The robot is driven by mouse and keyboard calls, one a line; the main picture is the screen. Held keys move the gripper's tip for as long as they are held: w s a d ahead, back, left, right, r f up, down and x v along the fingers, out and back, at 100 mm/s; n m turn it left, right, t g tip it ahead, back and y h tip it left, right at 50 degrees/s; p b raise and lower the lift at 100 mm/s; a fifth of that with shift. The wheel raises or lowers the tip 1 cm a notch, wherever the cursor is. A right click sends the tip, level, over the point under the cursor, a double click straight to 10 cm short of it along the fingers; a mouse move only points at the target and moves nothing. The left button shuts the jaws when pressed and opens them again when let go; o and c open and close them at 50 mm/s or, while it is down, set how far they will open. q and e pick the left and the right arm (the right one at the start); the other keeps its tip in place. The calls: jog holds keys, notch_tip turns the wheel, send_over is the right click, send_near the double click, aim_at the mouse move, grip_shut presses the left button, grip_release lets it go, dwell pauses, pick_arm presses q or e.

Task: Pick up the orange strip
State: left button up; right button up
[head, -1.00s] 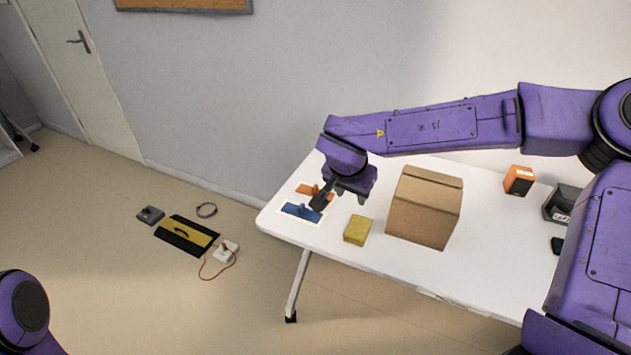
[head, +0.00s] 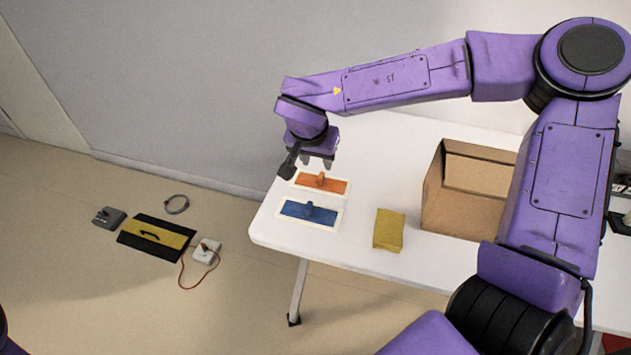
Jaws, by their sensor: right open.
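The orange strip (head: 335,184) lies flat near the left end of the white table, with a small raised grip in its middle and a pale border around it. My right gripper (head: 305,170) is open and empty, above and just behind the left part of the orange strip; I cannot tell the exact height. One dark finger points down at the left, the others are partly seen. My left gripper is not in view.
A blue strip (head: 310,213) lies just in front of the orange one. A yellow block (head: 388,230) and an open cardboard box (head: 465,190) stand to the right on the white table (head: 340,250). A black and yellow case (head: 157,237) lies on the floor.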

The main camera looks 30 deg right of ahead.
aim_at(321, 175)
jog(key=x, duration=0.5)
jog(key=b+x, duration=0.1)
jog(key=x, duration=0.4)
jog(key=shift+w+r, duration=0.1)
jog(key=shift+w, duration=0.15)
grip_shut()
